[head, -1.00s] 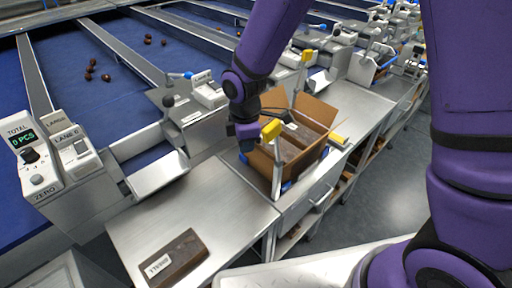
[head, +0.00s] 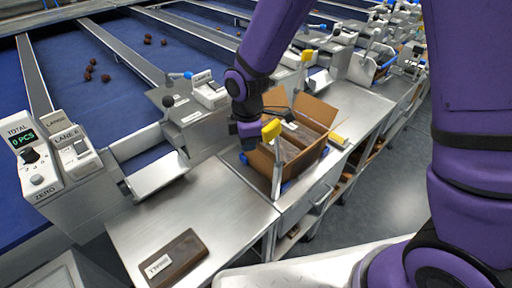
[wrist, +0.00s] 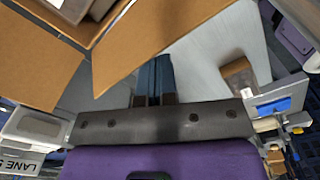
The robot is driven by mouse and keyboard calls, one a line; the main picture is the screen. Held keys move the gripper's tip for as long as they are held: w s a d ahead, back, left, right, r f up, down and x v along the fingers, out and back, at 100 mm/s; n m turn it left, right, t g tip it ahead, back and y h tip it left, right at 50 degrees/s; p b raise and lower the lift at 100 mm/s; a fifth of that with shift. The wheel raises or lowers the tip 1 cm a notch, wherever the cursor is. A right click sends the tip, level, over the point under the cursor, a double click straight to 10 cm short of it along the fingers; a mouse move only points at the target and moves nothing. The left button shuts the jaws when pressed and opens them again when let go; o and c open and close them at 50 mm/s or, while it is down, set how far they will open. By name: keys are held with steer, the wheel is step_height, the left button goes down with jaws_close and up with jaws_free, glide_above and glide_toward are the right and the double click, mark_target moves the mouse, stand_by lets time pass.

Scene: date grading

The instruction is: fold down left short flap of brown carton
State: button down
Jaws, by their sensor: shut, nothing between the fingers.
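The brown carton (head: 290,152) stands open on the metal bench, with its flaps raised and dark brown packs inside. My gripper (head: 247,146) is at the carton's left side in the head view, its fingertips partly hidden behind a yellow-topped post. In the wrist view my gripper (wrist: 153,82) is shut and empty. A large brown flap (wrist: 150,38) lies just beyond and beside the fingers there. I cannot tell whether they touch it. Another brown flap (wrist: 35,62) spreads at the left of that view, and part of the carton's inside shows at the top left.
Yellow-topped posts (head: 271,131) stand by the carton, one at its near left corner. A dark brown labelled pack (head: 176,259) lies on the front bench (head: 215,205), which is otherwise clear. A lane counter box (head: 75,150) and metal chute stand at the left.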

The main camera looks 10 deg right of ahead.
steer(key=w+d, duration=0.3)
steer(key=d, duration=0.2)
steer(key=shift+w+d+r, duration=0.2)
steer(key=shift+w+d, duration=0.05)
steer(key=shift+w, duration=0.1)
stand_by(0.4)
steer(key=shift+w+d, duration=0.65)
steer(key=shift+d, duration=0.3)
step_height(320, 180, up, 11)
stand_by(1.0)
